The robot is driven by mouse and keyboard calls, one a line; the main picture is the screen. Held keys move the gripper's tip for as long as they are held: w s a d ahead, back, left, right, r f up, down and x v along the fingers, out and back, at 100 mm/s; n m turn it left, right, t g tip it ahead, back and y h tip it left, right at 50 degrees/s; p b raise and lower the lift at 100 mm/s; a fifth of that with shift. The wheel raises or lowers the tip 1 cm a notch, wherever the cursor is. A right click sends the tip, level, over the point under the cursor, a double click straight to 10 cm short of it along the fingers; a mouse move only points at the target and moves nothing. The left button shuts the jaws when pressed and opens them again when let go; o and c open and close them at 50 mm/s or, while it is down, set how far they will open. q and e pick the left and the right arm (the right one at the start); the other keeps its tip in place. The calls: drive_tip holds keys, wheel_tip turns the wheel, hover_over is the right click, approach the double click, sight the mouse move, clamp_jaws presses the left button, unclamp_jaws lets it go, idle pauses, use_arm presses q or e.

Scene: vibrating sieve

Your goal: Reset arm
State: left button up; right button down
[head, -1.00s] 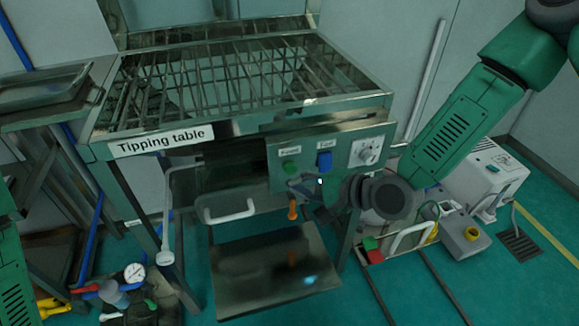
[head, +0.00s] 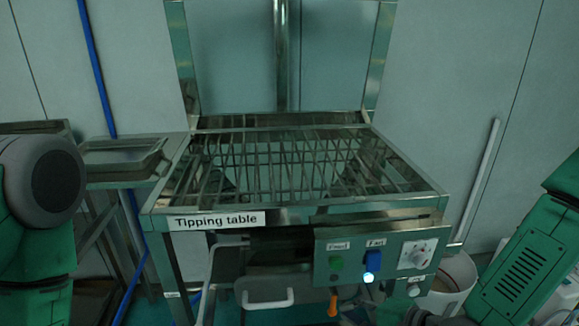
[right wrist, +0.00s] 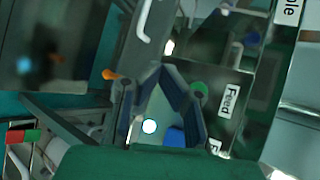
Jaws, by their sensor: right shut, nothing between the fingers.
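The steel tipping table (head: 217,220) stands in the middle of the head view, with a slatted top. Its front control panel (head: 402,276) carries a green button (head: 336,262), a blue switch (head: 374,257) labelled Fast, and a dial (head: 417,254). A bright spot shows at the lower part of the switch. In the right wrist view my right gripper (right wrist: 162,72) is shut and empty, in front of the panel; the green button (right wrist: 199,90) and blue switch (right wrist: 175,138) show beside and between its fingers. My left arm is at the left edge; its gripper is out of view.
A metal tray (head: 120,157) rests on a side stand at the left. A white bucket (head: 450,282) stands right of the panel. An orange handle (head: 333,302) hangs below the panel. A white pull handle (head: 268,301) is on the table's front.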

drive_tip(key=s+d+f+n+g+h, duration=0.4)
drive_tip(key=s+f+n+g, duration=0.15)
drive_tip(key=s+f, duration=0.6)
drive_tip(key=s+d+f+n+g+h, duration=0.3)
drive_tip(key=s+d+n, duration=0.4)
drive_tip(key=s, duration=0.5)
drive_tip(key=shift+d+f+h, duration=0.25)
drive_tip(key=shift+d+h, duration=0.45)
drive_tip(key=shift+d, duration=0.5)
drive_tip(key=shift+n, duration=0.25)
